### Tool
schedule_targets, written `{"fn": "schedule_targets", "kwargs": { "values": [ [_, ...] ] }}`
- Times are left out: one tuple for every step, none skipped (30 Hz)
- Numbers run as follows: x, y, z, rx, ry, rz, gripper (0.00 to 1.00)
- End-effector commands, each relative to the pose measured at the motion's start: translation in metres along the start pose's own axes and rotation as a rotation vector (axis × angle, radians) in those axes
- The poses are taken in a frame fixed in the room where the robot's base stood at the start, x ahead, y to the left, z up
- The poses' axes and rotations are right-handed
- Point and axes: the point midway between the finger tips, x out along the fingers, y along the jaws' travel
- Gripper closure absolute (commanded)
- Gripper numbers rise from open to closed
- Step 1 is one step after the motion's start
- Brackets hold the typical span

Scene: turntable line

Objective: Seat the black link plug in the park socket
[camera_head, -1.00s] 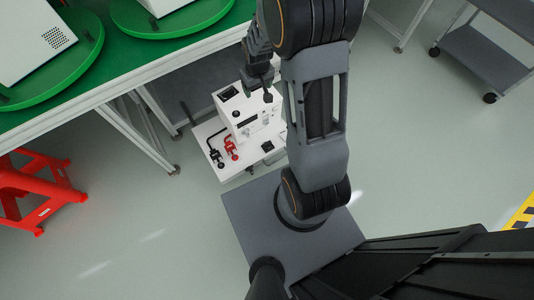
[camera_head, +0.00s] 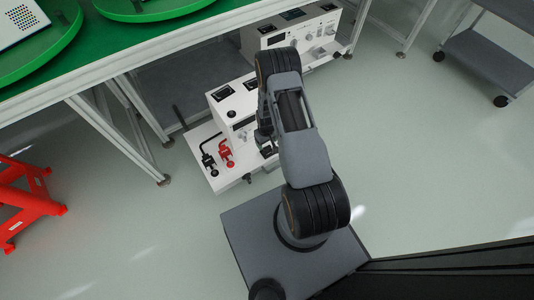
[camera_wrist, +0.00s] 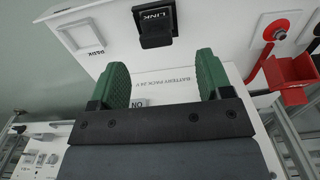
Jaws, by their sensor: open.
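The black link plug (camera_wrist: 156,28) stands at the top of the wrist view, over the area marked LINK on a white panel. In the head view my arm hides the gripper's tips and most of the plug's surroundings.
A white box (camera_head: 222,104) stands on a white base (camera_head: 217,184), with a red connector (camera_head: 226,154) and a black connector (camera_head: 208,162) at its left. Another white unit (camera_head: 262,42) stands behind. A green-topped bench (camera_head: 130,45) overhangs the left. The red connector also shows in the wrist view (camera_wrist: 277,30).

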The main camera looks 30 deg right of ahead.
Motion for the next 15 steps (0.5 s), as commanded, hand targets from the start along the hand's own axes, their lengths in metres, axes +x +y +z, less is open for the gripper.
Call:
{"fn": "schedule_targets", "kwargs": {
  "values": [
    [0.01, 0.0, 0.0, 0.0, -0.001, 0.0, 0.28],
    [0.012, 0.0, 0.0, 0.0, -0.001, 0.0, 0.28],
    [0.015, 0.0, 0.0, 0.0, 0.0, 0.0, 0.28],
    [0.017, 0.0, 0.0, 0.0, 0.001, 0.0, 0.28],
    [0.019, 0.0, 0.0, 0.0, 0.001, 0.0, 0.28],
    [0.02, 0.0, 0.0, 0.0, 0.001, 0.0, 0.28],
    [0.021, 0.0, 0.0, 0.0, 0.001, 0.0, 0.28],
    [0.021, 0.0, 0.0, 0.0, 0.001, 0.0, 0.28],
    [0.022, 0.0, 0.0, 0.0, 0.001, 0.0, 0.28],
    [0.023, 0.0, 0.0, 0.0, 0.001, 0.0, 0.28],
    [0.025, 0.001, 0.0, 0.0, 0.001, 0.0, 0.28],
    [0.027, 0.001, 0.0, 0.001, 0.0, 0.0, 0.28],
    [0.03, 0.001, 0.0, 0.001, 0.0, 0.0, 0.28],
    [0.033, 0.002, 0.001, 0.001, 0.0, 0.0, 0.28],
    [0.038, 0.002, 0.001, 0.001, 0.0, 0.0, 0.28]
  ]
}}
